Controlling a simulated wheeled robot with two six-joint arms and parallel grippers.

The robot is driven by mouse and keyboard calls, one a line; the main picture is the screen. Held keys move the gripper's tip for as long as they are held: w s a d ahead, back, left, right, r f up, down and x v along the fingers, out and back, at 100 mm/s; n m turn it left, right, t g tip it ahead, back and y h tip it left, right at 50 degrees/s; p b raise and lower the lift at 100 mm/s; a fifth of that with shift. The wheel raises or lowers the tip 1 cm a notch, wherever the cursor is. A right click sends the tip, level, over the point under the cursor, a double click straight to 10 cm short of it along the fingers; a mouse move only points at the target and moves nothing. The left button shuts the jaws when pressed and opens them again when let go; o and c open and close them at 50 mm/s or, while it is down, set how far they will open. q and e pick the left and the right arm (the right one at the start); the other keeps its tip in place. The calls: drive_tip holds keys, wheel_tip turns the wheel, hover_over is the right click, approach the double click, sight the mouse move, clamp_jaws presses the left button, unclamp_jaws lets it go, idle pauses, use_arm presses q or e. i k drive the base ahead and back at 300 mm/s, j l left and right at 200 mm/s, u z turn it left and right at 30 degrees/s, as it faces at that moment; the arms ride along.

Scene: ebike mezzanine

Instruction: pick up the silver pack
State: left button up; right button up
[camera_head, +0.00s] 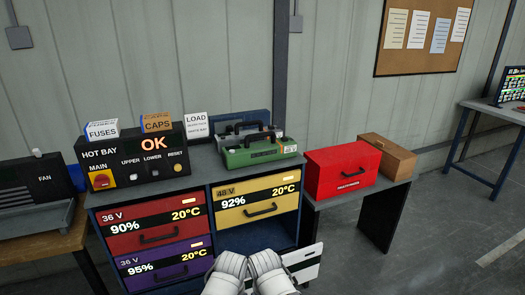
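A pale, silvery-white flat-faced object with a dark band (305,264) shows at the bottom, just right of my grippers. It may be the silver pack, but most of it is hidden behind my arms. My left gripper and my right gripper are side by side at the bottom centre, seen from behind as rounded white arm ends. Their fingertips are hidden, so I cannot tell whether they hold anything. No other silver pack shows. The rack (203,203) holds a red pack (125,236), a purple pack (140,271) and a yellow pack (230,210).
A red toolbox (325,183) and brown box (398,158) stand on a side table. Floor at right (440,225) is clear.

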sight(237, 137)
drive_tip(key=i+l+u, duration=0.15)
drive_tip(key=i+l, duration=0.8)
